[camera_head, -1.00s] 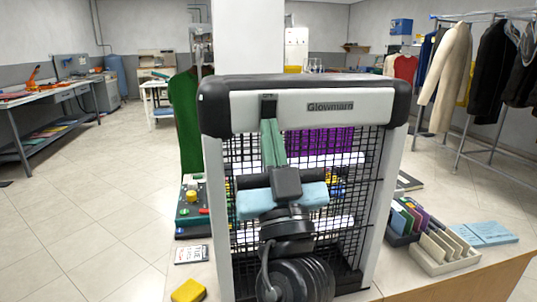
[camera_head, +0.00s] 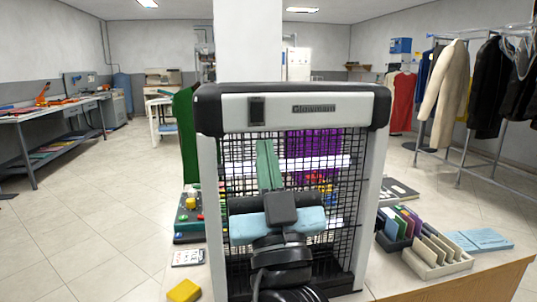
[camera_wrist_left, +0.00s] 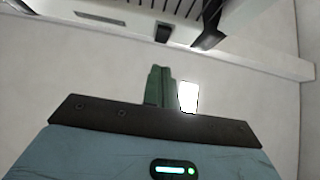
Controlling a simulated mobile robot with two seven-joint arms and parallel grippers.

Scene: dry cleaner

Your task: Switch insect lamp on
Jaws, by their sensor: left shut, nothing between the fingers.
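The insect lamp (camera_head: 350,108), a white and black frame marked "Glowmarn" with a black wire grille, stands upright in front of me. Its small dark switch (camera_head: 257,110) is on the top panel, left of the label. The switch also shows in the left wrist view (camera_wrist_left: 163,33). White tubes show behind the grille; I cannot tell whether they are lit. My left gripper (camera_head: 265,146), with green fingers, is shut and empty in front of the grille. Its tips are below the switch and apart from it; the fingers also show in the left wrist view (camera_wrist_left: 159,88). My right gripper is out of view.
The lamp stands on a counter (camera_head: 440,282). Right of it are a box of coloured folders (camera_head: 400,228), a beige tray (camera_head: 437,258) and light blue papers (camera_head: 480,240). Left are a yellow block (camera_head: 184,290), a card (camera_head: 187,258) and a control box with coloured knobs (camera_head: 190,222).

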